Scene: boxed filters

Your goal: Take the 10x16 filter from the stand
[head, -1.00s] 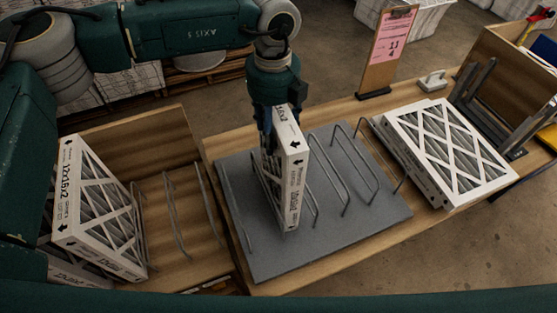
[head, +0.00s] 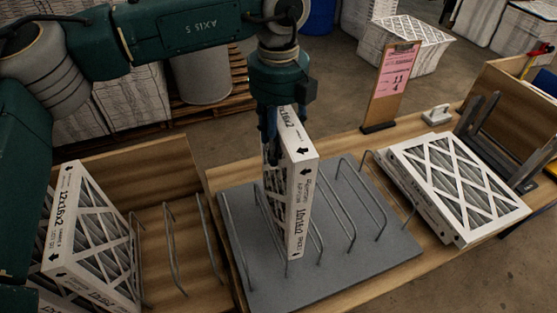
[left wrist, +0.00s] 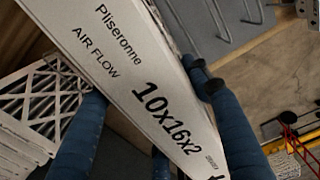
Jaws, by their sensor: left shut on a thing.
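The 10x16 filter (head: 302,205), a white-framed pleated panel printed "10x16x2", stands upright over the grey stand (head: 385,255) with its wire dividers. My left gripper (head: 270,155) holds it from above, shut on its upper part. The filter's lower end is among the wires and looks slightly raised; its exact clearance from the base cannot be told. In the left wrist view the filter's printed edge (left wrist: 140,80) runs between my blue fingers (left wrist: 160,125). My right gripper is not in view.
A 12x16x2 filter (head: 95,235) leans in a wooden bin at left, beside empty wire dividers. Another filter (head: 455,185) lies flat at right. A clipboard with a pink sheet (head: 392,85) stands behind the stand. A dark rack is at far right.

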